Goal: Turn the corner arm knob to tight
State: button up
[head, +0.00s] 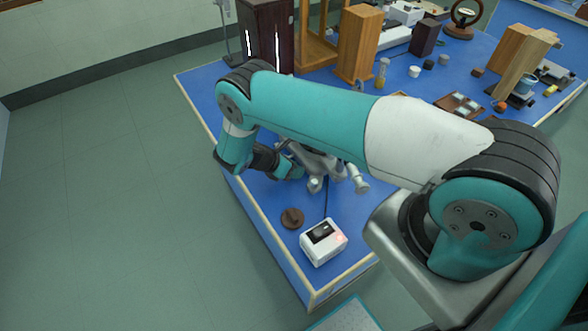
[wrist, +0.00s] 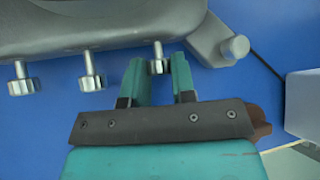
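In the wrist view a grey instrument body (wrist: 110,25) carries a row of silver knobs on short stems. One knob (wrist: 158,65) shows between the two teal fingers of my gripper (wrist: 159,72), which partly cover its sides. Whether the fingers touch it I cannot tell. Farther right a lighter angled arm ends in a round grey knob (wrist: 236,47), clear of the fingers. In the head view a pale knob (head: 361,187) sticks out at the instrument's right; my arm hides most of the instrument and my gripper. No tight mark is readable.
A white box with a dark display (head: 323,242) and a brown round piece (head: 292,218) sit near the blue bench's (head: 262,232) front corner. A dark cable runs beside the instrument. Wooden blocks (head: 357,45) and small items stand farther back. The floor at left is clear.

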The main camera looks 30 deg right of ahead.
dwell(0.3)
jog(key=t, duration=0.1)
jog(key=m+t, duration=0.1)
jog(key=shift+s+t, duration=0.2)
jog(key=shift+t, duration=0.1)
jog(key=m+t+b, duration=0.1)
jog(key=t+b, duration=0.1)
jog(key=t, duration=0.1)
jog(key=shift+s+f+m, duration=0.2)
jog(key=shift+s+m, duration=0.05)
jog(key=shift+m, duration=0.15)
jog(key=m+t+b, duration=0.1)
jog(key=b, duration=0.1)
jog(key=m+t+b, duration=0.1)
jog(key=t, duration=0.1)
jog(key=shift+s+f+h+b, duration=0.2)
jog(key=shift+h+b, duration=0.1)
jog(key=shift+b, duration=0.1)
jog(key=shift+m+t+b, duration=0.5)
jog(key=shift+t+b, duration=0.3)
jog(key=shift+b, duration=0.15)
jog(key=shift+s+m+t+h+b, duration=0.1)
jog(key=shift+m+t+h+b, duration=0.3)
jog(key=shift+t+b, duration=0.25)
jog(key=shift+r, duration=0.1)
